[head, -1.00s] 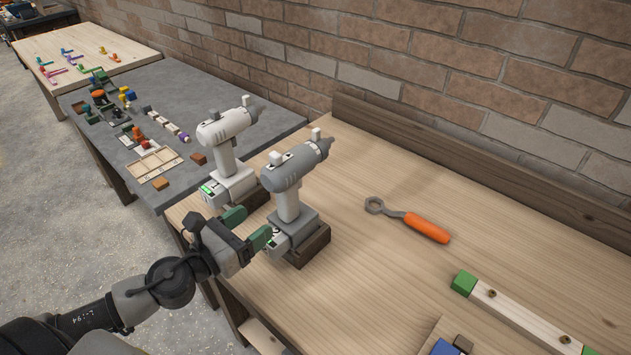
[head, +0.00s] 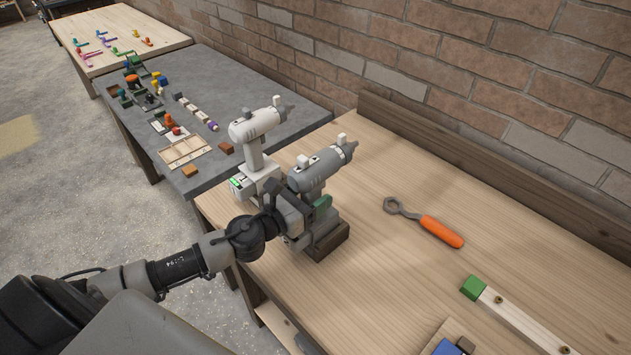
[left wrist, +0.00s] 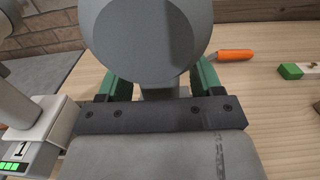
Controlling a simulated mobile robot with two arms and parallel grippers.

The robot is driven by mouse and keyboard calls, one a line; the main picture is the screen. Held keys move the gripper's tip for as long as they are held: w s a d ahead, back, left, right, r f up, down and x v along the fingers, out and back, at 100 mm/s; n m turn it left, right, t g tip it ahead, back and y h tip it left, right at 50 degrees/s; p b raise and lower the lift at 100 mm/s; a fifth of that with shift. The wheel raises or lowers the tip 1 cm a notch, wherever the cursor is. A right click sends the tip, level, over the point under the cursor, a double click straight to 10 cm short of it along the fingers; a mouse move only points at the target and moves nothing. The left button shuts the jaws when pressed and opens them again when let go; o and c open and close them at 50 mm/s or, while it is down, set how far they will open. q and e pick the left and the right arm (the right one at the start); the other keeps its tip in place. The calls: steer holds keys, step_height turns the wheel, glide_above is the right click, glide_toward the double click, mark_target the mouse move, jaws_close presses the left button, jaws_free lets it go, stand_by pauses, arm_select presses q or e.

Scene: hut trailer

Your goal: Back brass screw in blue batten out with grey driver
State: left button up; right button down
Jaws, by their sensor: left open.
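The grey driver (head: 323,170) stands upright in a dark block at the near-left part of the wooden bench. My left gripper (head: 312,208) is open at the driver's grip, just below its body. In the left wrist view the grey driver (left wrist: 148,40) fills the upper middle, with a green finger of the left gripper (left wrist: 158,88) on each side of its grip. Whether the fingers touch it cannot be told. A blue piece (head: 446,347), perhaps the end of the blue batten, is cut off at the bottom edge. Its brass screw is not visible. My right gripper is out of view.
A white driver (head: 256,125) stands close to the left of the grey one. An orange-handled ring wrench (head: 440,231) lies to the right. Bench middle is clear.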

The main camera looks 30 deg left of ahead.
arm_select(q)
steer(key=shift+w+d+f, duration=0.1)
steer(key=shift+w+d, duration=0.15)
steer(key=shift+w, duration=0.45)
steer(key=shift+s, duration=0.1)
jaws_close()
